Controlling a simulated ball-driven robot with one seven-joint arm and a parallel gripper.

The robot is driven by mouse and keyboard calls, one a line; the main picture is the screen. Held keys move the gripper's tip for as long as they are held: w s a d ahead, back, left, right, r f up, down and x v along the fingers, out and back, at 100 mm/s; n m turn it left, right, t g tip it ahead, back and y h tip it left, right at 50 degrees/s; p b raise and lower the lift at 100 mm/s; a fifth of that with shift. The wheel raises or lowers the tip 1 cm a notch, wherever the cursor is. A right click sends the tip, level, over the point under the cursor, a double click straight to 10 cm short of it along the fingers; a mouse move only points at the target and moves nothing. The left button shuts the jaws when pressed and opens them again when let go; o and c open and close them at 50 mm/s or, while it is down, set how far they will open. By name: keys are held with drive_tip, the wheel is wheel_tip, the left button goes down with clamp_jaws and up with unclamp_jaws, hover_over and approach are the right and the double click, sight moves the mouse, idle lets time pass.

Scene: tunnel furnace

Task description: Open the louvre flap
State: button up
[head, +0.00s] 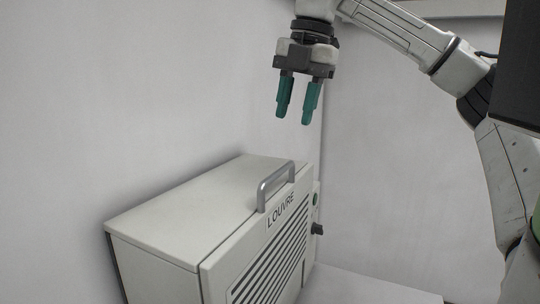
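A pale grey box with a slatted front panel, the louvre flap (240,266), stands at the lower middle of the head view. The panel bears the word LOUVRE and dark slats, and it looks closed against the box. A grey bar handle (277,184) stands up at the flap's top edge. My gripper (295,120) hangs above the box with its two teal fingers pointing down. The fingers are apart with nothing between them, and there is a clear gap down to the handle. The flap's lower part is cut off by the picture edge.
The box top (190,205) is bare. A pale surface (365,288) lies at the lower right. Plain white walls stand behind and to the left.

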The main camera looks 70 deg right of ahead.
sight(283, 167)
drive_tip(key=f, duration=0.3)
drive_tip(key=w+f+p, duration=0.1)
drive_tip(key=f, duration=0.6)
drive_tip(key=shift+w+p, duration=0.35)
drive_tip(key=shift+w, duration=0.05)
drive_tip(key=shift+r, duration=0.1)
clamp_jaws()
